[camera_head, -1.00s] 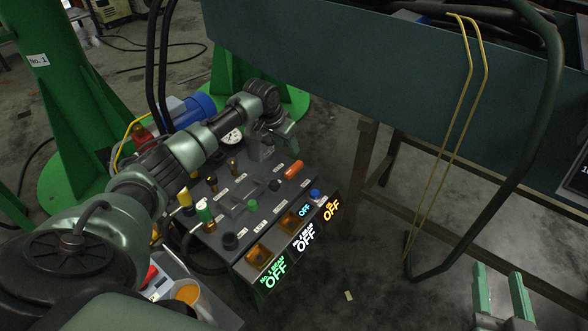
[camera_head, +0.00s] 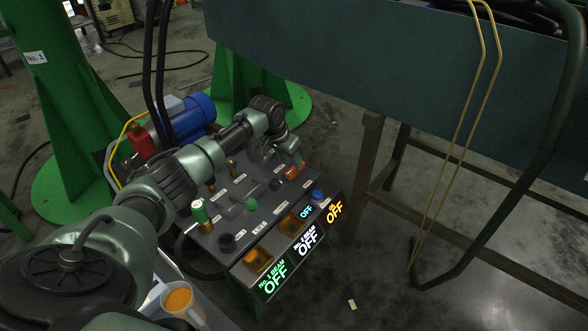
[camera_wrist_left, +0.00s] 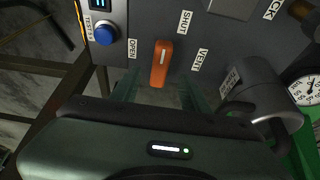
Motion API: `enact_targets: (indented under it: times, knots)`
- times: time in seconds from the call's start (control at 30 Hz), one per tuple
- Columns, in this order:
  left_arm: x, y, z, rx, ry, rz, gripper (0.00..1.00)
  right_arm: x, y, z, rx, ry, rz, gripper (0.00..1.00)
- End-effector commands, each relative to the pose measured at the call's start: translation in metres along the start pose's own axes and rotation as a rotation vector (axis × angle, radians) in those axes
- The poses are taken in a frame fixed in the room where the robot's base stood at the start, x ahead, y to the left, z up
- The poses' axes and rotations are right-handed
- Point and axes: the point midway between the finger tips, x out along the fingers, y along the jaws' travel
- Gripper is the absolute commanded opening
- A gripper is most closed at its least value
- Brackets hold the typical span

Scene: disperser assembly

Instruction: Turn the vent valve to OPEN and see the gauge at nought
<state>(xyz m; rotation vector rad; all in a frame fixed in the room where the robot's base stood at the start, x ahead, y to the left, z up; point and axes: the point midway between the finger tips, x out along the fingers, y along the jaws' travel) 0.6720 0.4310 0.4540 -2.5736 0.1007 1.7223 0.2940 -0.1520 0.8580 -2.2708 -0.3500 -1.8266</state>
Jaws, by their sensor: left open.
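The vent valve's orange handle (camera_wrist_left: 160,64) stands on the grey panel in the left wrist view, between the OPEN label (camera_wrist_left: 132,48) on the left and SHUT (camera_wrist_left: 185,22) and VENT (camera_wrist_left: 203,59) on the right. Its long side runs nearly up and down there, not clearly at either label. In the head view the handle (camera_head: 291,173) shows just below my left gripper (camera_head: 288,158). That gripper is open, its fingers (camera_wrist_left: 160,97) spread to either side of the handle's near end, with no grip visible. The gauge (camera_wrist_left: 307,88) is cut by the frame edge; its reading is unclear.
A blue button (camera_wrist_left: 104,34) is close left of the handle. A grey cylindrical fitting (camera_wrist_left: 262,95) stands at the right. Lit OFF displays (camera_head: 307,240) line the panel's front. A green-topped knob (camera_head: 199,211) is near my arm. A table frame (camera_head: 366,165) stands to the right.

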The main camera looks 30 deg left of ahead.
Motion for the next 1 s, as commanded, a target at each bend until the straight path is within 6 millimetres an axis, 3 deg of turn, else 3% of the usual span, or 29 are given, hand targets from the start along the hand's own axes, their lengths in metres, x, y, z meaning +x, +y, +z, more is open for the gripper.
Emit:
enact_targets:
  times: [0.1, 0.3, 0.67, 0.7, 0.87, 1.0]
  knots:
    - [0.026, 0.0, 0.002, -0.002, 0.0, 0.001, 0.45, -0.017, 0.0, 0.001, 0.001, 0.013, 0.0, 0.45]
    - [0.048, 0.0, 0.001, -0.001, 0.001, 0.001, 0.45, -0.028, 0.0, 0.004, 0.0, 0.014, -0.002, 0.45]
    - [0.053, 0.0, -0.001, 0.0, 0.001, 0.0, 0.45, -0.028, 0.0, 0.005, 0.0, 0.015, -0.003, 0.45]
    - [0.053, 0.0, -0.001, 0.0, 0.001, 0.0, 0.43, -0.028, 0.0, 0.005, 0.0, 0.015, -0.003, 0.45]
    - [0.053, 0.0, 0.0, -0.001, 0.001, 0.0, 0.0, -0.028, 0.0, 0.005, 0.0, 0.015, -0.003, 0.45]
    - [0.053, 0.0, 0.0, -0.001, 0.001, 0.0, 0.0, -0.028, 0.0, 0.005, 0.0, 0.015, -0.003, 0.45]
